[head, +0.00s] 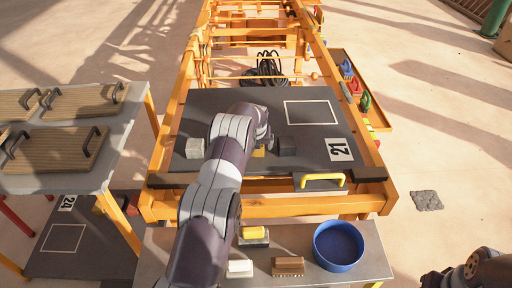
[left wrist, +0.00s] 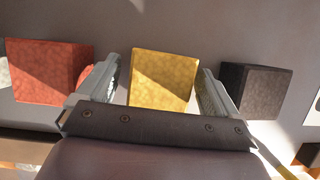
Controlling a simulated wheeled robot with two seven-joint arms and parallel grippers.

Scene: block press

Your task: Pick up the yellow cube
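The yellow cube (left wrist: 162,80) lies between the two fingers of my left gripper (left wrist: 160,88) in the left wrist view. The fingers stand apart on either side of it, with a narrow gap at the left; contact at the right is hard to tell. In the head view only a small part of the yellow cube (head: 258,152) shows below my left gripper (head: 264,143), on the dark tabletop (head: 240,102). A red cube (left wrist: 48,72) is left of the gripper and a black cube (left wrist: 253,90) is right of it. My right gripper is not visible, only part of that arm.
A grey cube (head: 195,148) sits at the left of the tabletop; the black cube (head: 286,146) is close on the right. A white outlined square (head: 311,102) is empty. A yellow handle (head: 320,178) sticks out in front. A lower shelf holds a blue bowl (head: 338,246).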

